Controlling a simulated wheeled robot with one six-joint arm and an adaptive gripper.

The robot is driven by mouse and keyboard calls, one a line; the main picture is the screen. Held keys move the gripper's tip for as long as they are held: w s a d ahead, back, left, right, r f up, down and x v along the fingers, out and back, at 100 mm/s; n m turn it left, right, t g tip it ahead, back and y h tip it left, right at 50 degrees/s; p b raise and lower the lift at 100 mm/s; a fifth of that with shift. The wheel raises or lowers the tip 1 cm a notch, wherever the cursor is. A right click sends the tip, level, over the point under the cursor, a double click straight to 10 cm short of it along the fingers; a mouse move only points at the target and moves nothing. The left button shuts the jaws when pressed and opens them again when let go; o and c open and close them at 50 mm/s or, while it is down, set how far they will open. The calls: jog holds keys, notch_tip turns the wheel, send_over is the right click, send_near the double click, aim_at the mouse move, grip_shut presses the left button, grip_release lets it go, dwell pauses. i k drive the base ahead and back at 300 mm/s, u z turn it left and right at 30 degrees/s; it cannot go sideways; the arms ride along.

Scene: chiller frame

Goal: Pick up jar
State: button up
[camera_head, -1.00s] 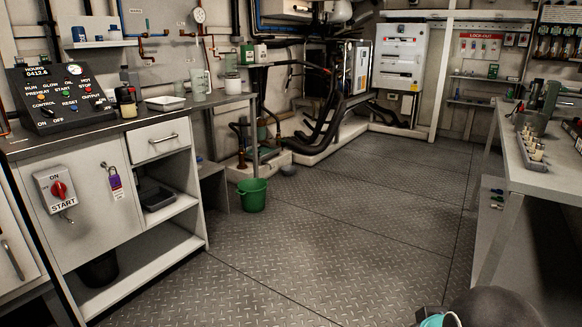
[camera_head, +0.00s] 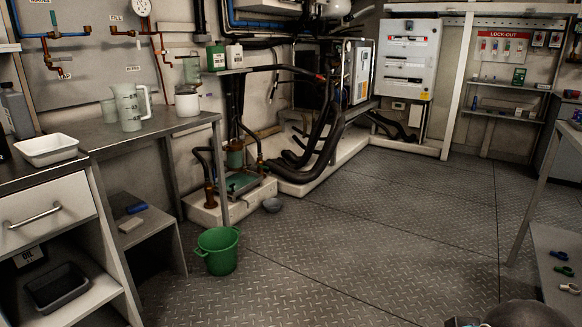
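A white jar (camera_head: 187,101) stands upright on the grey metal bench (camera_head: 190,122) at the left, near the wall. A clear measuring jug (camera_head: 130,107) stands to its left on the same bench, a small gap apart. My gripper is not in view. Only a dark rounded part of my own arm shows at the bottom right edge, far from the jar.
A white tray (camera_head: 45,150) sits on the nearer counter at the left. The middle of the floor (camera_head: 380,230) is clear. A bench leg (camera_head: 530,205) stands at the right.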

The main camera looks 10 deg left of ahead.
aim_at(110, 115)
jog(key=u, duration=0.15)
jog(key=i, duration=1.85)
jog(key=u, duration=1.1)
jog(key=i, duration=1.05)
jog(key=u, duration=1)
